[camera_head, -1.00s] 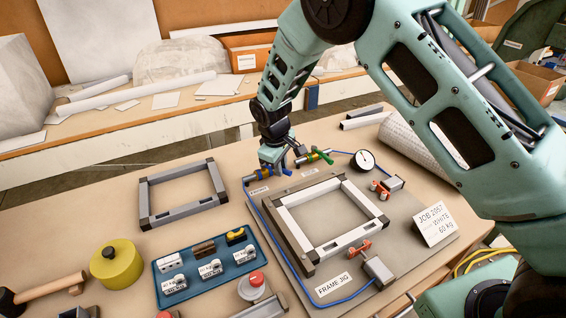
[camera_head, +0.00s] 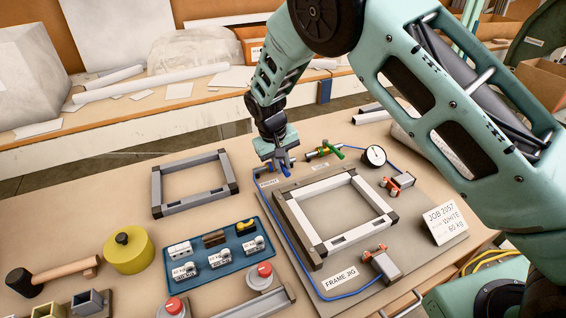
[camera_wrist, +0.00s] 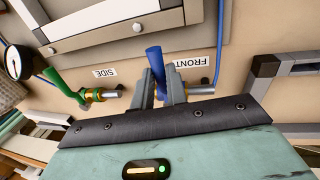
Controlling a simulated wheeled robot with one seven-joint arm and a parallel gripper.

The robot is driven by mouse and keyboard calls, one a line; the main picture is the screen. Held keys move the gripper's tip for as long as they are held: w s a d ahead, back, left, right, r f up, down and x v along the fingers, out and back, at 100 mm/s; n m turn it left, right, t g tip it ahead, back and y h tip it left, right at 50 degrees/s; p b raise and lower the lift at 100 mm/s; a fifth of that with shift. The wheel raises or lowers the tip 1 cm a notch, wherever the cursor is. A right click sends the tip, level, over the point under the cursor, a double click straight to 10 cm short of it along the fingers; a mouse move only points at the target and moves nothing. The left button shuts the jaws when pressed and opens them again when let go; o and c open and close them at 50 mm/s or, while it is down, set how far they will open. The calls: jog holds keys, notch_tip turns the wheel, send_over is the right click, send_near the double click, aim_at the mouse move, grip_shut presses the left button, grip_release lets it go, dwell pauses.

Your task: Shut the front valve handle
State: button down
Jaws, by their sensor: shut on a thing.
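The front valve has a blue handle (camera_wrist: 154,62) that stands between my gripper's fingers in the wrist view, beside the FRONT label (camera_wrist: 200,64). My gripper (camera_wrist: 160,88) is shut on this handle. The handle looks roughly crosswise to the brass valve body (camera_wrist: 203,90), which is mostly hidden by my fingers and palm. In the head view my gripper (camera_head: 282,163) is at the back left corner of the jig, and it hides most of the front valve. The side valve, with a green handle (camera_wrist: 63,88), is apart to the left in the wrist view.
The side valve (camera_head: 322,153) and a pressure gauge (camera_head: 375,155) stand right of my gripper. The frame jig holds a white frame (camera_head: 311,243) in front. A grey frame (camera_head: 157,192) and a blue tray (camera_head: 240,262) lie to the left. Blue hoses run along the jig.

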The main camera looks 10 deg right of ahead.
jog(key=shift+r, duration=0.1)
jog(key=c, duration=1.4)
grip_release()
jog(key=a+r, duration=0.1)
jog(key=r, duration=0.4)
jog(key=a+r+b, duration=0.1)
jog(key=r, duration=0.5)
jog(key=a+r, duration=0.1)
jog(key=r, duration=0.5)
jog(key=shift+s+a, duration=0.2)
jog(key=shift+s, duration=0.1)
jog(key=s+a+r+n+y, duration=0.2)
jog(key=s+n+y, duration=0.1)
jog(key=s, duration=1.6)
jog(key=s+d, duration=0.1)
jog(key=s, duration=0.4)
jog(key=s+d+f+n, duration=0.1)
jog(key=s+d, duration=0.1)
jog(key=s, duration=0.4)
jog(key=s+d+f+n, duration=0.1)
jog(key=s+d, duration=0.1)
jog(key=s, duration=0.3)
jog(key=shift+s+d, duration=0.15)
jog(key=shift+s, duration=0.2)
